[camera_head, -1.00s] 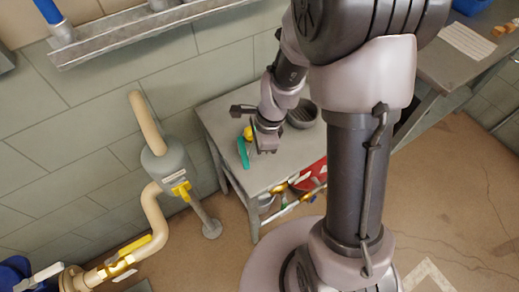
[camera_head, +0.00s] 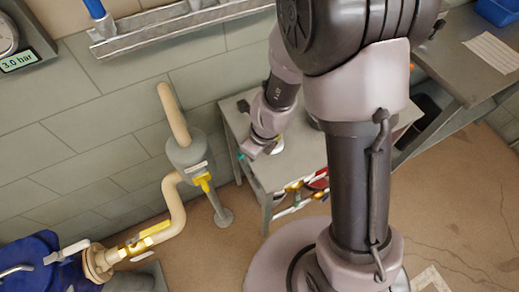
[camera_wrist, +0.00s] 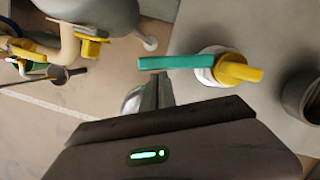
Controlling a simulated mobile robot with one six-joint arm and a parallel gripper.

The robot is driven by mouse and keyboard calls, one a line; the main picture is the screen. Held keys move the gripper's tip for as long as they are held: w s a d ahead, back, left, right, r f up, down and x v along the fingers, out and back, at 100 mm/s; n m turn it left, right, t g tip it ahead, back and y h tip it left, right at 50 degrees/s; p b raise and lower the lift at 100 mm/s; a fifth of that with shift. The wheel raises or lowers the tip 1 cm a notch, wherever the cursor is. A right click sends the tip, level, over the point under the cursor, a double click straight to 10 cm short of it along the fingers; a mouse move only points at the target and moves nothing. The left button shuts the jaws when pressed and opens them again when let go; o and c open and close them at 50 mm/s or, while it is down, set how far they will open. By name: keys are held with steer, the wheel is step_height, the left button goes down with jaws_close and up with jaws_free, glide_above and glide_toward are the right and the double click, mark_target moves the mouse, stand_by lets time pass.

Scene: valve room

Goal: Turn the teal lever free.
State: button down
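The teal lever (camera_wrist: 168,62) points left from a pale round fitting (camera_wrist: 212,66) in the wrist view. A yellow handle (camera_wrist: 240,72) points right from the same fitting. They stand on a small grey table (camera_head: 283,177). In the head view only a small teal bit (camera_head: 241,155) shows beside my gripper (camera_head: 250,150), which hides the rest. In the wrist view my gripper's dark body fills the bottom, with a grey finger part (camera_wrist: 150,95) just below the lever. I see a gap between them in the picture; contact cannot be told. Whether the fingers are open is unclear.
A dark round pot (camera_wrist: 302,98) stands right of the fitting. Left of the table is a beige pipe (camera_head: 172,205) with a grey vessel (camera_head: 187,152) and yellow-handled valves (camera_head: 140,240). A second table (camera_head: 460,75) is at the right.

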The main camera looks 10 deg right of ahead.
steer(key=shift+w+a+p, duration=0.65)
steer(key=shift+a+p, duration=0.1)
steer(key=shift+a, duration=0.1)
steer(key=shift+w+a, duration=0.1)
steer(key=shift+w, duration=0.05)
